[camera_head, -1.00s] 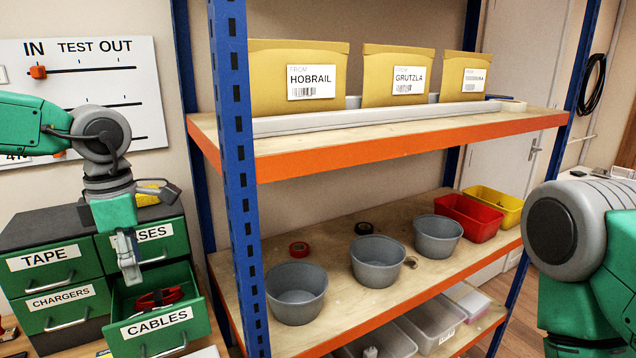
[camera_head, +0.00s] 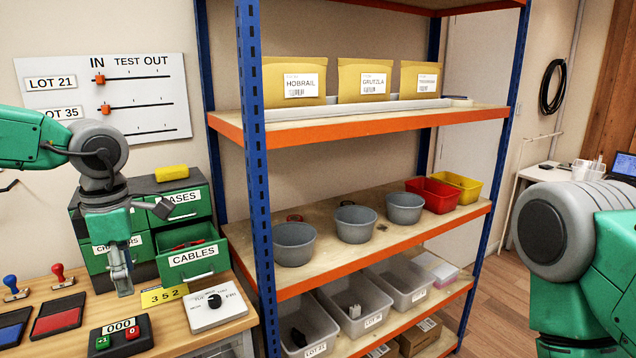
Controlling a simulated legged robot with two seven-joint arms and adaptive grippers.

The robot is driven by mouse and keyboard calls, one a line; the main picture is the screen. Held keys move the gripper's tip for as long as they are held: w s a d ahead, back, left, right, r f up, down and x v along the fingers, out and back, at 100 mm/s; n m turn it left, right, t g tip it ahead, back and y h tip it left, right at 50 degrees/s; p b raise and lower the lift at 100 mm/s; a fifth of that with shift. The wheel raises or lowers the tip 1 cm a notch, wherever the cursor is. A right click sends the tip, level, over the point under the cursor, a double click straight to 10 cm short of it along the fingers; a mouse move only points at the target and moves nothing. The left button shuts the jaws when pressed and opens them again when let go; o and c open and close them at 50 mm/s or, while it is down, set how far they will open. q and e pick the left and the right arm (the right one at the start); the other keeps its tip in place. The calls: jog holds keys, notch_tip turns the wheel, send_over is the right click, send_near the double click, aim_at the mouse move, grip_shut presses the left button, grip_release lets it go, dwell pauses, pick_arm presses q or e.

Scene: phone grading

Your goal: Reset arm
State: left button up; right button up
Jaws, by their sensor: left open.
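My left gripper (camera_head: 121,279) hangs pointing down in front of the green drawer cabinet (camera_head: 150,203). It is open and I see nothing between its fingers. My left arm comes in from the left edge and covers part of the cabinet's left drawers. The CABLES drawer (camera_head: 193,257) is pulled open beside the gripper, with something dark and red inside. My right arm (camera_head: 575,250) fills the lower right, and its gripper is out of the picture.
The shelf rack (camera_head: 257,190) stands close to the right of the cabinet, holding envelopes, grey bowls (camera_head: 294,244) and bins. Below the gripper, the wooden desk (camera_head: 70,285) carries stamps, ink pads, a counter and a dial box (camera_head: 216,306). Open floor shows at right.

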pick_arm(q)
jog(key=s+a+f+m+t+y+b, duration=0.1)
jog(key=a+f+m+t+y+b, duration=0.25)
jog(key=f, duration=1.05)
jog(key=s+f+m+t+y+b, duration=0.15)
jog(key=f+m+b, duration=0.4)
jog(key=f, duration=0.95)
jog(key=s+d+f+m+h+b, duration=0.25)
jog(key=s+d+f+m, duration=0.25)
jog(key=s+f+m, duration=0.7)
jog(key=s+f+m+g+h+b, duration=0.1)
jog(key=s+f+g, duration=0.1)
jog(key=s, duration=0.5)
jog(key=s+d+f+m+g+h+b, duration=0.1)
jog(key=s+f+m+g+h, duration=0.1)
jog(key=s+f, duration=0.3)
jog(key=shift+s+d+f+m+g, duration=0.15)
jog(key=shift+s+f+m+g, duration=0.15)
jog(key=shift+s, duration=0.95)
pick_arm(e)
notch_tip(320, 180, down, 14)
jog(key=shift+w+f, duration=0.2)
jog(key=shift+w, duration=0.15)
